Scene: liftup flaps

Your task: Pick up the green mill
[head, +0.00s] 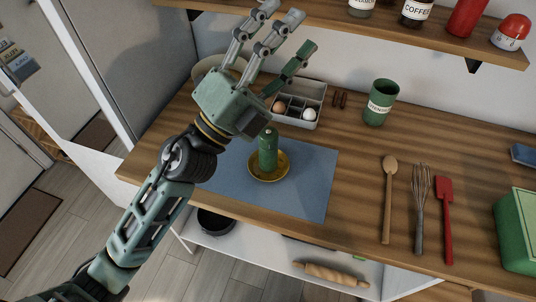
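The green mill (267,150) stands upright on a small yellow saucer (284,172), which rests on a blue mat (312,190) on the wooden counter. My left gripper (288,28) is in the upper middle of the head view, its palm above and to the left of the mill in the picture. Its fingers are spread and point up and right, away from the mill, with nothing visible between them. The gripper is apart from the mill, which is almost fully visible. My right gripper is not in view.
An egg tray (316,117) stands behind the mat, beside a green mug (380,102). A wooden spoon (388,205), whisk (420,205) and red spatula (445,215) lie to the right, near a green box (518,230). A shelf (400,32) with jars overhangs the back.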

